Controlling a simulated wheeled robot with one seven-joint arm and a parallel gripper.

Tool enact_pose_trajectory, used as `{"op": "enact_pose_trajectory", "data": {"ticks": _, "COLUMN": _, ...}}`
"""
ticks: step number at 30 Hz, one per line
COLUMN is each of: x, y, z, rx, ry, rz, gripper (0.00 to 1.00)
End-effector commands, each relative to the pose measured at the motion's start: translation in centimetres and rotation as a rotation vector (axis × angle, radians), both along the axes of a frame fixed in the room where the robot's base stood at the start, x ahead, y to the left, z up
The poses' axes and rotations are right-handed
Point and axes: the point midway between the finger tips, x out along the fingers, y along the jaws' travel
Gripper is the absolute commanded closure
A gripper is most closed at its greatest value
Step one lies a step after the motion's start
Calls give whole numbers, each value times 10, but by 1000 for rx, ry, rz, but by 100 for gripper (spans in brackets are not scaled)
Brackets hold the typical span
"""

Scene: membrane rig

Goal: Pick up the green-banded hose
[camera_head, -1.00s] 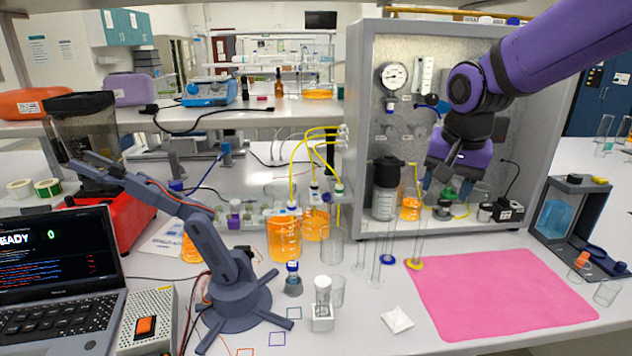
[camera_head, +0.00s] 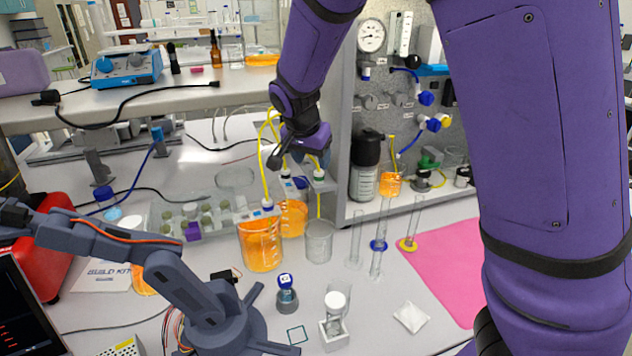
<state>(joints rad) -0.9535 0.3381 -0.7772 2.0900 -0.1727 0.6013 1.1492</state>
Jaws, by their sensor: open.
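Several yellow hoses (camera_head: 262,160) run down to the orange-filled beakers at the middle of the bench. Their ends carry small white fittings with blue or green bands. A green-banded hose end (camera_head: 319,175) appears just below my gripper, by the beaker rack; the bands are small and partly hidden, so I cannot be sure which hose it belongs to. My gripper (camera_head: 296,164) is open above the hose ends, with its dark fingers spread and no hose visibly held. My purple arm covers part of the hoses' upper run.
Orange-filled beakers (camera_head: 262,246) and an empty glass beaker (camera_head: 319,241) stand below my gripper. A grey desktop arm (camera_head: 180,285) is at left. Slim glass cylinders (camera_head: 379,246) stand at right, beside a pink mat (camera_head: 440,262). A grey panel cabinet (camera_head: 352,205) rises behind.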

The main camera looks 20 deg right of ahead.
Motion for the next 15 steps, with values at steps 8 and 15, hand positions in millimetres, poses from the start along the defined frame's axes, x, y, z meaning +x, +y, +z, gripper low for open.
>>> {"op": "enact_pose_trajectory", "data": {"ticks": 8, "x": 7, "y": -6, "z": -17, "rx": -1, "ry": 1, "rz": 0, "gripper": 43}}
{"op": "enact_pose_trajectory", "data": {"ticks": 15, "x": 21, "y": -18, "z": -44, "rx": -1, "ry": 1, "rz": -2, "gripper": 43}}
